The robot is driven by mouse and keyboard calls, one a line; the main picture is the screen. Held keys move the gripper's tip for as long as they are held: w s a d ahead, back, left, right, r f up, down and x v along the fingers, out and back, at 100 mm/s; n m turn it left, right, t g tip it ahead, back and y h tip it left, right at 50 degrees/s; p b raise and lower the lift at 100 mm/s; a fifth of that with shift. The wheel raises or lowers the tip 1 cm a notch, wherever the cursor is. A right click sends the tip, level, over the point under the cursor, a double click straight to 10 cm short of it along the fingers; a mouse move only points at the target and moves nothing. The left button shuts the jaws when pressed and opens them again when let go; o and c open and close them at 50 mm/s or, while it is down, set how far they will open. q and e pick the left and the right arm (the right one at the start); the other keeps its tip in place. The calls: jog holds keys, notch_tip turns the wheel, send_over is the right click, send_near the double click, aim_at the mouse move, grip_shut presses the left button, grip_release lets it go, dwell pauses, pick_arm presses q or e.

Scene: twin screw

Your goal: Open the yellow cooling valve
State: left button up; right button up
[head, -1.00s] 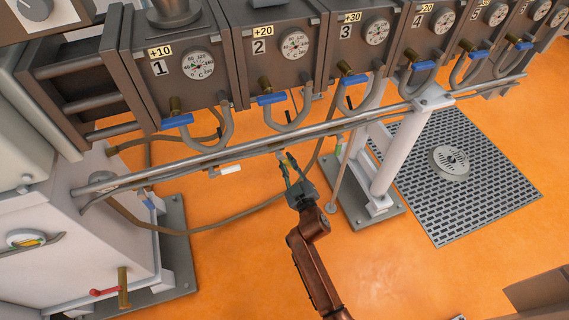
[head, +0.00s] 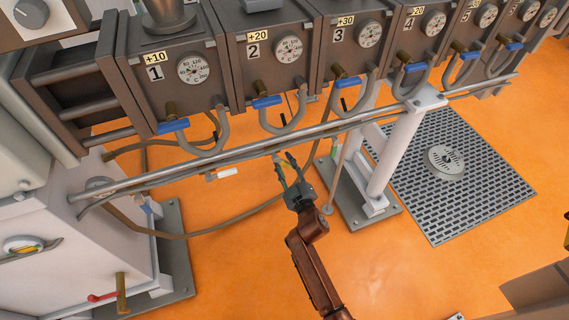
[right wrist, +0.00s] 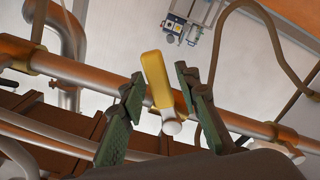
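The yellow valve handle (right wrist: 157,78) is in the right wrist view, a flat yellow lever with a white round end, in front of a copper-coloured pipe. My right gripper (right wrist: 159,90) is open, with one green-padded finger on each side of the handle. A gap shows at the right finger; whether the left finger touches the handle I cannot tell. In the head view my right gripper (head: 286,162) is just below the long grey pipe under the numbered units. The yellow handle is not clear there. My left gripper is not in view.
Blue-handled valves (head: 267,102) sit under the numbered units above. A white handle (head: 228,172) hangs left of my gripper. A white support post (head: 392,160) and thin rod stand to its right. A brown hose (head: 215,227) loops at left.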

jog(key=shift+s, duration=0.1)
jog(key=v, duration=1.1)
jog(key=shift+s, duration=0.35)
jog(key=shift+d, duration=0.15)
